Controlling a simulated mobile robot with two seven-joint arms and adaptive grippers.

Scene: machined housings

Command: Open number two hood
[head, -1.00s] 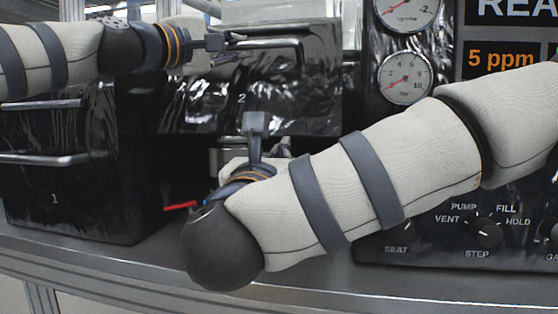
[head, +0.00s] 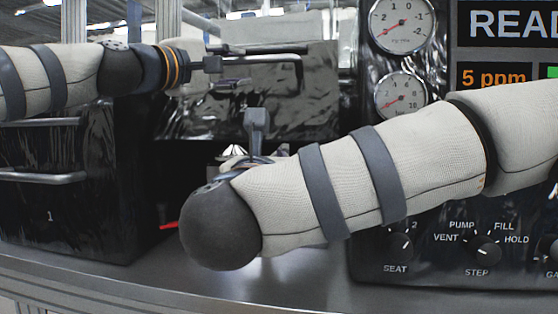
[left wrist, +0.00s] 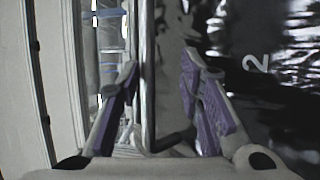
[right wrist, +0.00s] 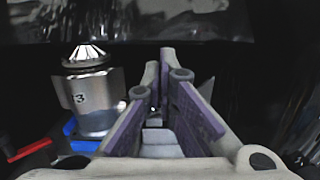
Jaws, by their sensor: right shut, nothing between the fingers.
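The number two hood (head: 300,118) is a glossy black panel in the middle of the head view. It stands raised above a dark opening. A "2" shows on its surface in the left wrist view (left wrist: 285,50). Its bar handle (head: 275,58) runs across its upper part. My left gripper (head: 214,65) is at the handle's left end. In the left wrist view its fingers (left wrist: 158,75) are apart, with the bar (left wrist: 148,65) between them. My right gripper (head: 256,120) is shut and empty, pointing up by the hood's lower edge; contact is unclear.
A black box marked 1 (head: 80,225) with bar handles stands at the left. A metal cylinder marked 3 (right wrist: 90,100) stands left of my right gripper, near red (right wrist: 38,143) and blue (right wrist: 75,142) pieces. A control panel with gauges (head: 402,98) stands at the right.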

